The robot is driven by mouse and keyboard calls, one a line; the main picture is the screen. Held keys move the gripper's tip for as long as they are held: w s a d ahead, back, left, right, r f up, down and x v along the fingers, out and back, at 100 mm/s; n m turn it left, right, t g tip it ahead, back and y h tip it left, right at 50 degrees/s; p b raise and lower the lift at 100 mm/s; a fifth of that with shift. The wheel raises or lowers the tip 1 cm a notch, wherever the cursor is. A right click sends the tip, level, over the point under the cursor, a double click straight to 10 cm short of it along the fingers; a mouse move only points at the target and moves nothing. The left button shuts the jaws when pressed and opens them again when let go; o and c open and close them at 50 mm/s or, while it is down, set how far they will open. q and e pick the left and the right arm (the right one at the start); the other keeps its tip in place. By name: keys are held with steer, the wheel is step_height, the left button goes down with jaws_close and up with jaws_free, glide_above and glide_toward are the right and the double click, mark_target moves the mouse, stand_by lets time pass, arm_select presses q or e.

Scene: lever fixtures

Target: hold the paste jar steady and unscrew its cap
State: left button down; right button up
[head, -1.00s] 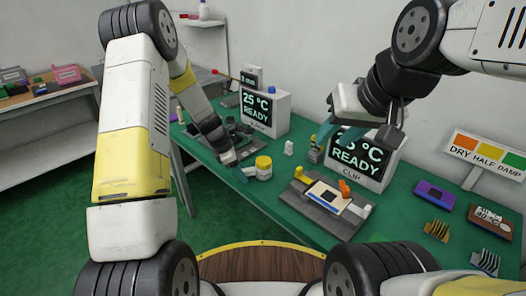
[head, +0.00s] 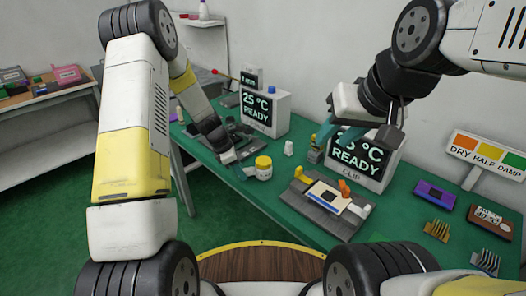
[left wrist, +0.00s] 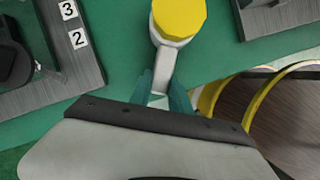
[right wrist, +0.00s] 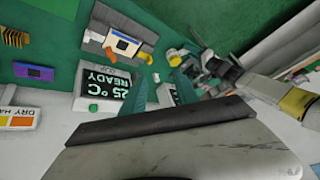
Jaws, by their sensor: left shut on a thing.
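The paste jar (head: 263,173) stands upright on the green table, a small pale jar with a yellow cap (head: 263,161). In the left wrist view the yellow cap (left wrist: 180,17) is seen from above, with a pale handle-like bar (left wrist: 168,65) running from the jar. My left gripper (head: 244,173) is at the jar's left side, and its teal fingers (left wrist: 162,95) are shut on that bar. The cap is on the jar. My right gripper (head: 352,135) is open and empty, raised in front of the display marked CLIP, away from the jar. Its teal fingers (right wrist: 158,95) are apart in the right wrist view.
A grey clip fixture (head: 325,205) with an orange lever (head: 345,188) lies right of the jar. Two READY displays, the rear one (head: 264,112) and the CLIP one (head: 375,166), stand behind. A small white bottle (head: 289,148) is near. Bare table lies just around the jar.

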stand_by(0.4)
steer(key=o, duration=0.6)
steer(key=shift+w, duration=0.2)
steer(key=o, duration=0.4)
steer(key=shift+w+r+n, duration=0.15)
steer(key=shift+w+n, duration=0.2)
steer(key=shift+n, duration=0.15)
steer(key=shift+c, duration=0.2)
steer(key=n+g+h, duration=0.2)
steer(key=n+g, duration=0.4)
steer(key=n, duration=2.2)
glide_above(264, 159)
step_height(264, 159, down, 18)
steer(key=r, duration=0.1)
step_height(264, 159, down, 12)
steer(key=shift+s+d+f, duration=0.1)
steer(key=shift+s, duration=0.05)
